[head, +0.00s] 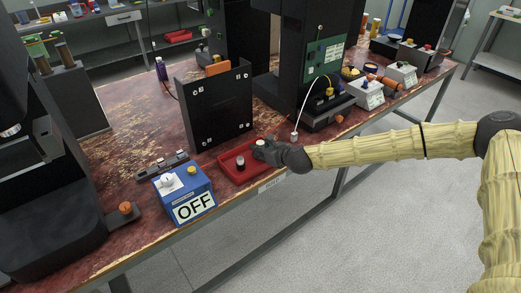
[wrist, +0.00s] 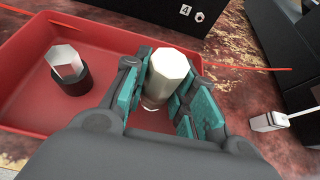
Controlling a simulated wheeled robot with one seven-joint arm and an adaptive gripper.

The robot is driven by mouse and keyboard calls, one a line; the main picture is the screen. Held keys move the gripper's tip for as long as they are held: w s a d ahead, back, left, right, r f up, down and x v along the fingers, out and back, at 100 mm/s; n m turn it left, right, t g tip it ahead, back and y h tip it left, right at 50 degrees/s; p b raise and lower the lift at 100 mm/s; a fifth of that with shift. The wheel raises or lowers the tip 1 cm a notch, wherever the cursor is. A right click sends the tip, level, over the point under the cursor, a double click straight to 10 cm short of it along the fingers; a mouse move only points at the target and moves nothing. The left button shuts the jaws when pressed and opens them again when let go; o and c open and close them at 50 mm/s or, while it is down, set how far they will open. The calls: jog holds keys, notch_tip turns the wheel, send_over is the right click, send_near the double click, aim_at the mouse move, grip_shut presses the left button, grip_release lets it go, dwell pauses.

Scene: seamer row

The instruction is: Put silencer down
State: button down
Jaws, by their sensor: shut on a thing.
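My gripper (head: 262,150) is shut on the silencer, a pale cylinder with a hexagonal top, upright between the teal finger pads in the wrist view (wrist: 168,75). In the head view the silencer (head: 260,143) shows as a small light spot at the fingertips. The gripper is over the right end of a shallow red tray (wrist: 25,105), which lies near the table's front edge in the head view (head: 232,178). The silencer's lower end is partly hidden, so I cannot tell whether it touches the tray.
A second piece with a black base and metal hex top (wrist: 68,65) stands in the tray's left part. A black panel (head: 215,105) stands behind the tray. A blue box marked OFF (head: 185,195) is left. A white connector (wrist: 268,121) lies right of the gripper.

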jog(key=c, duration=1.4)
grip_release()
jog(key=shift+c, duration=0.2)
jog(key=shift+r, duration=0.1)
jog(key=v, duration=1.2)
jog(key=shift+b, duration=0.4)
